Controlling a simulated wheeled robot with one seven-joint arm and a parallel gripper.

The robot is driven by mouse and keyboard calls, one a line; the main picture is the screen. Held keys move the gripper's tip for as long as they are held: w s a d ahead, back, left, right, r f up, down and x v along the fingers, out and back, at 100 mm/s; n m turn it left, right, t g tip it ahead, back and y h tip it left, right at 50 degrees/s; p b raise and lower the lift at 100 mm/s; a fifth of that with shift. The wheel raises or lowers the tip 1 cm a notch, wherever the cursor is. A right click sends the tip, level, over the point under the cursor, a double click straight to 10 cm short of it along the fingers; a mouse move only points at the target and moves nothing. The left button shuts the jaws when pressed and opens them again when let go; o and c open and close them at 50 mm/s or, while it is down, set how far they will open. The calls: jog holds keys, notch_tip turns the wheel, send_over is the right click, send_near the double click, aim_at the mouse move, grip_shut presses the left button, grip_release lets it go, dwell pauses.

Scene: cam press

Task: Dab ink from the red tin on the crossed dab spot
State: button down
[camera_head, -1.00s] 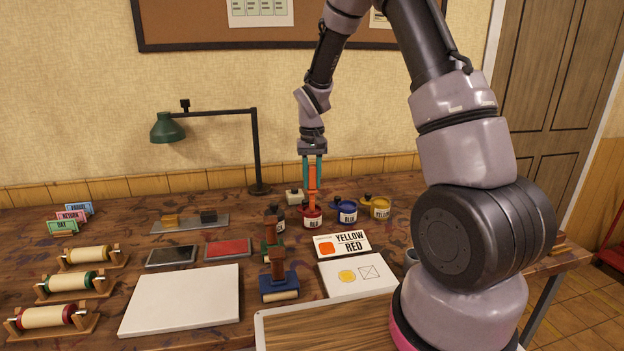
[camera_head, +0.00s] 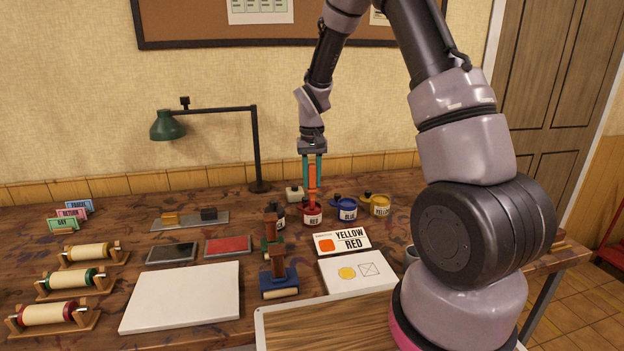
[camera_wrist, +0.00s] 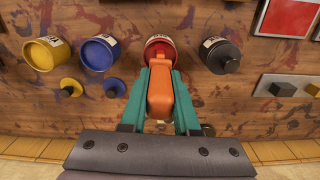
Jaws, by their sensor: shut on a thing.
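My gripper (camera_head: 312,182) is shut on an orange-handled dabber (camera_wrist: 160,95), held upright. Its lower end is at the mouth of the red tin (camera_head: 312,217), which stands open. In the wrist view the red tin (camera_wrist: 160,46) lies straight beyond the dabber's end, which hides part of its mouth. How deep the dabber's tip reaches is hidden. The crossed dab spot (camera_head: 369,269) is an empty outlined square with an X on the white card (camera_head: 384,285) at front right. A yellow dab (camera_head: 347,273) is left of it.
A blue tin (camera_head: 345,212) and a yellow tin (camera_head: 378,207) stand right of the red one; a black tin (camera_wrist: 223,57) is on its other side. A YELLOW RED sign (camera_head: 342,241) stands behind the card.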

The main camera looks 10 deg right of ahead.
aim_at(312, 164)
dwell(0.4)
jog(key=shift+r, duration=3.45)
